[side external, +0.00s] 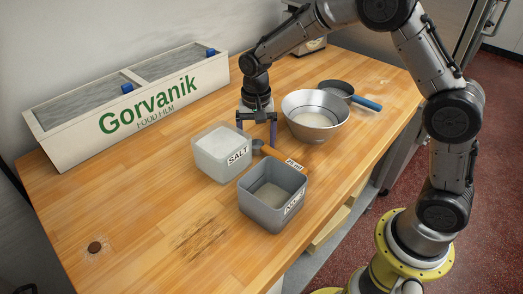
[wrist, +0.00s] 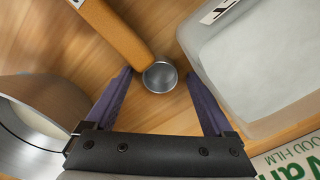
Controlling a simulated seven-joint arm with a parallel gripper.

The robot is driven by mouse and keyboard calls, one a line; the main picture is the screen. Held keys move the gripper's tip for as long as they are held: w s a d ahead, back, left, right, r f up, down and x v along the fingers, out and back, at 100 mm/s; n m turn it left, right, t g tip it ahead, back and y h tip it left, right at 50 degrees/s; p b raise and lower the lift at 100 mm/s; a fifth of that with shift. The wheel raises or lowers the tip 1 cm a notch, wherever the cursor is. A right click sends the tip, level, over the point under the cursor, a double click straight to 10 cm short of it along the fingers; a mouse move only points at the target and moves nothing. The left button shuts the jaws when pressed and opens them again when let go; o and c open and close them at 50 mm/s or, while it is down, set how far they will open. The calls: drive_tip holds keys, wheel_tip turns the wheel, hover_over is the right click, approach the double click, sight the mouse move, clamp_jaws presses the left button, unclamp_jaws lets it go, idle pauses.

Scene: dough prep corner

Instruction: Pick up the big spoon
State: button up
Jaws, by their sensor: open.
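My gripper (side external: 256,136) is open and empty, pointing down at the spoon's bowl end. In the wrist view the bowl appears between the two purple fingertips (wrist: 161,76), with space on both sides. Whether the fingers are level with it I cannot tell. No second spoon is visible.
A metal bowl (side external: 313,130) stands close right of my gripper, with a blue-handled pan (side external: 350,97) behind it. A long Gorvanik film box (side external: 65,150) stands at the back left.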

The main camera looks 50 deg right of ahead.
clamp_jaws()
idle(0.3)
drive_tip(key=shift+r, duration=0.1)
